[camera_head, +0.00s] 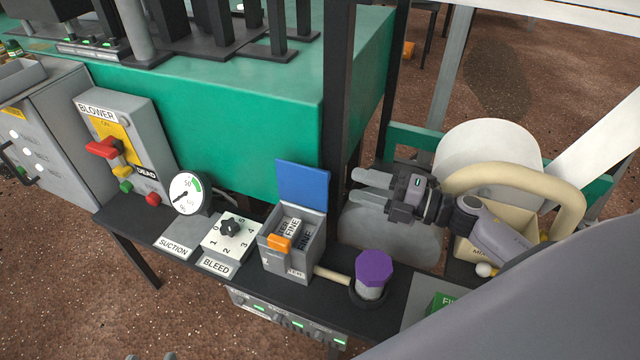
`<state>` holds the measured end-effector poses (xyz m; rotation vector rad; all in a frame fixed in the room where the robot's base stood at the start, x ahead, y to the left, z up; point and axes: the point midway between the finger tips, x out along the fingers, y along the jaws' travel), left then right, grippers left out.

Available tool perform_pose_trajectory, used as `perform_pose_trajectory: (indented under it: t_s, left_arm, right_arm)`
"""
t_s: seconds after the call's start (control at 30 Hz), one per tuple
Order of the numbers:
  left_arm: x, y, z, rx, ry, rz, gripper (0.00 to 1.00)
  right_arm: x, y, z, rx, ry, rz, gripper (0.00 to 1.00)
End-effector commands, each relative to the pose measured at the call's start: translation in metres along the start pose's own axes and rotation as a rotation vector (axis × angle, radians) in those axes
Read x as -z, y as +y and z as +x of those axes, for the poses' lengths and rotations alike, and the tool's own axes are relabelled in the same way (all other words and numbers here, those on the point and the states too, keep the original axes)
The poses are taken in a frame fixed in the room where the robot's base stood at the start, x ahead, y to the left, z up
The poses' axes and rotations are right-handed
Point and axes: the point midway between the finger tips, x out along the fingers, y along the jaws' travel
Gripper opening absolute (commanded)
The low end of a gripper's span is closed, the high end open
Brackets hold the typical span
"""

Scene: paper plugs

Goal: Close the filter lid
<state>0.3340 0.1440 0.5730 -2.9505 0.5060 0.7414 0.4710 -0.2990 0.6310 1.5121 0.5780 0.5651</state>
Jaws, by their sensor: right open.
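The filter box (286,262) is a small grey box on the dark shelf. Its blue lid (303,187) stands up, open, at the back edge of the box. White filter pieces lettered "FINE" (292,229) show inside. An orange latch (279,243) sits at the front rim. My right gripper (360,185) is open and empty, to the right of the lid and apart from it, with its fingers pointing left. Small grey tips at the bottom edge (150,357) may be my left gripper; too little shows to tell its state.
Left of the box are the bleed dial (229,239), suction gauge (188,193) and blower switch box (124,145). A purple-capped knob (374,269) stands right of it, joined by a pale pipe. A green machine body (230,115) rises behind; a dark post (343,120) stands behind the lid.

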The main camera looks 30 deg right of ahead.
Motion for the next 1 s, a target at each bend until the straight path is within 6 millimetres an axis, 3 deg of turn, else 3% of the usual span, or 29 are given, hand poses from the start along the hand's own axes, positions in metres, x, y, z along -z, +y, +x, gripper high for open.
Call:
perform_pose_trajectory:
  t_s: [0.5, 0.93, 1.0]
  left_arm:
    - [-0.001, 0.005, 0.005, -0.024, 0.011, -0.031, 0.52]
    - [-0.001, 0.005, 0.005, -0.027, 0.011, -0.036, 0.52]
    - [-0.001, 0.006, 0.005, -0.027, 0.011, -0.036, 0.52]
  right_arm:
    - [0.0, 0.001, 0.061, -0.003, -0.001, 0.002, 0.49]
    - [0.001, 0.001, 0.07, -0.001, 0.0, 0.003, 0.49]
    - [0.0, 0.001, 0.07, -0.001, -0.001, 0.003, 0.26]
